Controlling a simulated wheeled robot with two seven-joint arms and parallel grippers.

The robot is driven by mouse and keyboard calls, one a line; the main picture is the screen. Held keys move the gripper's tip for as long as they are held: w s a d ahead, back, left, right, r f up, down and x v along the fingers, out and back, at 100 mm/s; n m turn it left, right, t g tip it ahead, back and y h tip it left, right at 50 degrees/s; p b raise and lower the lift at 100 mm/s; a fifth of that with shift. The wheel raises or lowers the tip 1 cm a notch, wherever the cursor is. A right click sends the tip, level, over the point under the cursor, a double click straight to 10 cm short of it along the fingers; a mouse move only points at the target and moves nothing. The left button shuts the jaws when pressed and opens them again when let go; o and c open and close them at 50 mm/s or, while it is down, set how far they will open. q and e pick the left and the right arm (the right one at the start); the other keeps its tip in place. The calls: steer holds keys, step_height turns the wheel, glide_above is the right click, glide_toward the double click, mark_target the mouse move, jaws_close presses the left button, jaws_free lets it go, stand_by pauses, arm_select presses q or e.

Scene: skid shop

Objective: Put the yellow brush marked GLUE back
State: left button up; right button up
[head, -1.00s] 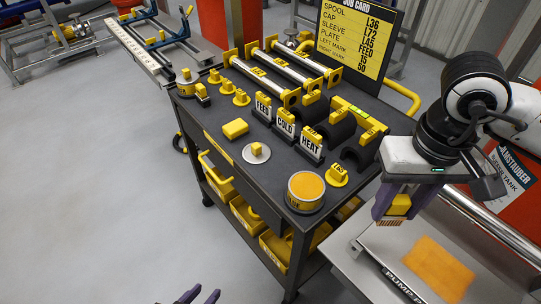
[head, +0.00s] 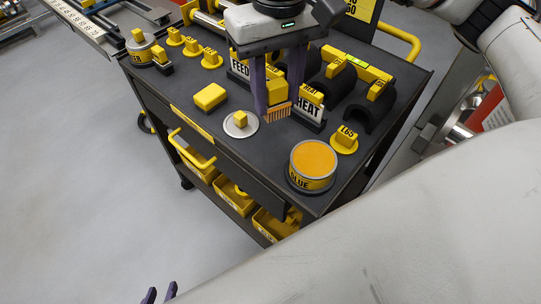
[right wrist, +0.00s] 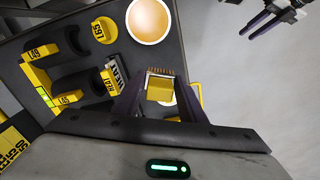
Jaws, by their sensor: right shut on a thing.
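The yellow brush (head: 277,97) with tan bristles is held between the purple fingers of my right gripper (head: 276,92), above the dark cart top. It also shows in the right wrist view (right wrist: 160,90), bristles pointing away from the camera; its marking cannot be read. The round GLUE tin (head: 312,165), with an orange top, stands at the cart's near right corner, to the right of and nearer than the brush. It also shows in the right wrist view (right wrist: 150,20). My left gripper (head: 159,293) shows only as purple fingertips at the bottom edge, apart and with nothing seen between them.
Near the brush are a silver disc with a yellow knob (head: 240,124), a yellow block (head: 210,97), the HEAT sign (head: 309,107) and the yellow L65 cap (head: 344,139). Black curved sleeves (head: 343,89) stand behind. My arm covers the lower right of the head view.

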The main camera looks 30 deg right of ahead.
step_height(320, 180, down, 10)
steer(key=shift+w+r, duration=0.1)
steer(key=shift+r, duration=0.1)
steer(key=shift+f+b, duration=0.35)
steer(key=shift+f, duration=0.1)
steer(key=o, duration=1)
steer(key=shift+r, duration=0.1)
steer(key=shift+o, duration=0.2)
steer(key=shift+r, duration=0.1)
step_height(320, 180, up, 12)
steer(key=shift+r+p, duration=0.1)
steer(key=shift+p, duration=0.25)
